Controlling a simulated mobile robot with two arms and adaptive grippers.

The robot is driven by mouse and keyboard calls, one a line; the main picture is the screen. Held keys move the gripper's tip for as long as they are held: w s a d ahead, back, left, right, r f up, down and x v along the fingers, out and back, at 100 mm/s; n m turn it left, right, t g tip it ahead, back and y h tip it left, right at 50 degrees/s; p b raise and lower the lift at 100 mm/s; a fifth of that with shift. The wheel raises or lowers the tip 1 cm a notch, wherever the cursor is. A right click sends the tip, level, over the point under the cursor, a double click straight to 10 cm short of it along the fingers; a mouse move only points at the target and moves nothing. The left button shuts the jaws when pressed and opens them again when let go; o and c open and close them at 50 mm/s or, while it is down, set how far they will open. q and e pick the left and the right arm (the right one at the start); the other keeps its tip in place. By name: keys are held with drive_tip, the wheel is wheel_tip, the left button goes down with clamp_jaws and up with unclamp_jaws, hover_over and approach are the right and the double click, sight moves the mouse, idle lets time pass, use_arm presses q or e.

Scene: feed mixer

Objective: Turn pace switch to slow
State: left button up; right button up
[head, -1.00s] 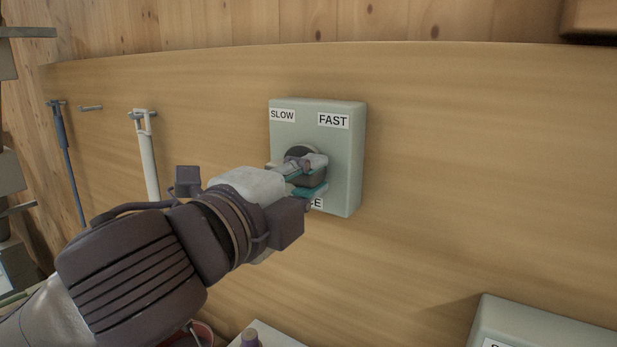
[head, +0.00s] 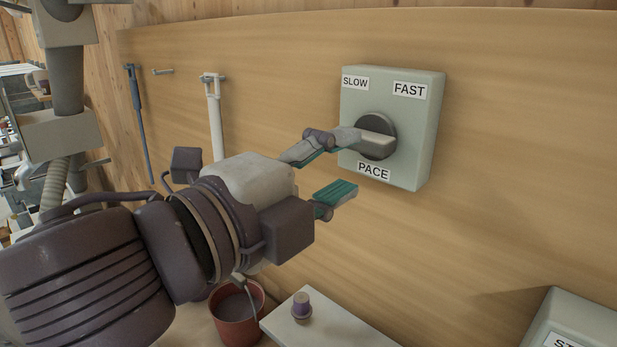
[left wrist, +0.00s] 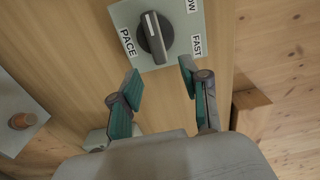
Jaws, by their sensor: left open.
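The pace switch is a grey-green box (head: 424,150) on the wooden panel, with SLOW at upper left, FAST at upper right and PACE below. Its dark round knob has a grey bar handle (head: 378,146) lying roughly sideways. In the left wrist view the knob (left wrist: 154,38) shows a white line on the bar end toward the box's left side. My left gripper (head: 346,166) is open and empty, just left of and in front of the knob. Its upper finger overlaps the handle's left end in the head view; the wrist view shows both fingertips short of the knob. My right gripper is not in view.
Another grey-green box (head: 578,325) is at lower right. Tools (head: 215,125) hang on the panel at left. The panel right of the switch is clear.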

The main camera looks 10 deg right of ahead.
use_arm(q)
drive_tip(key=v, duration=0.4)
drive_tip(key=shift+s+a, duration=0.1)
drive_tip(key=shift+s, duration=0.05)
